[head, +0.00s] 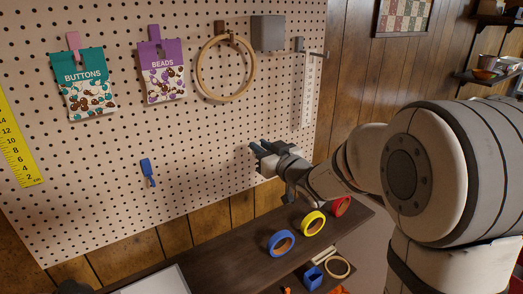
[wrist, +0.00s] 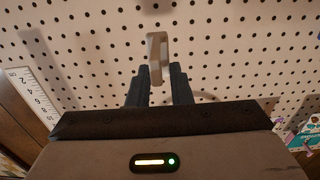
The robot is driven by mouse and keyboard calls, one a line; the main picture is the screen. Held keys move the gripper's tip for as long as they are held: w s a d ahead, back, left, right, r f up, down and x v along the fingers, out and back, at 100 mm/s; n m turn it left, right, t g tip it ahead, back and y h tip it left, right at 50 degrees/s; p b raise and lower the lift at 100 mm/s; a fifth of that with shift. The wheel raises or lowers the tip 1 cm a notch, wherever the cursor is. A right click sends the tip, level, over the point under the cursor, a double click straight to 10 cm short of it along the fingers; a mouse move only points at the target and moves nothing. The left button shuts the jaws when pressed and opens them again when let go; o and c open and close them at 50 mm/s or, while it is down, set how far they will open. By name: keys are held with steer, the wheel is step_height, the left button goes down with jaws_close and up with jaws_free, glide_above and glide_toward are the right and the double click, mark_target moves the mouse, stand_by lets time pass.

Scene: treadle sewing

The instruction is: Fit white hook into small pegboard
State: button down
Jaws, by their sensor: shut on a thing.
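My gripper (head: 258,149) is in front of the perforated board (head: 205,125), below and right of the wooden hoop. In the wrist view my gripper (wrist: 160,78) is shut on the white hook (wrist: 157,50), a pale, narrow piece standing out between the dark fingertips. The hook's far end is against or just in front of the perforated board (wrist: 235,50). I cannot tell whether it sits in a hole. I cannot make out the hook in the head view.
A wooden hoop (head: 201,73), a purple beads packet (head: 162,82), a teal buttons packet (head: 85,88), a blue hook (head: 148,172) and a white ruler (head: 308,92) are on the board. Blue tape (head: 281,243) and yellow tape (head: 313,224) stand on the shelf (head: 235,258) below.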

mark_target(241, 132)
steer(key=shift+x, duration=2.35)
steer(key=shift+w+a+b, duration=0.1)
steer(key=shift+w+b, duration=0.15)
steer(key=shift+b, duration=0.05)
steer(key=shift+f+b, duration=0.1)
steer(key=shift+b, duration=0.55)
steer(key=shift+x, duration=1)
steer(key=shift+w, duration=0.1)
steer(key=c, duration=1.2)
jaws_free()
steer(key=shift+a, duration=0.15)
steer(key=shift+c, duration=0.2)
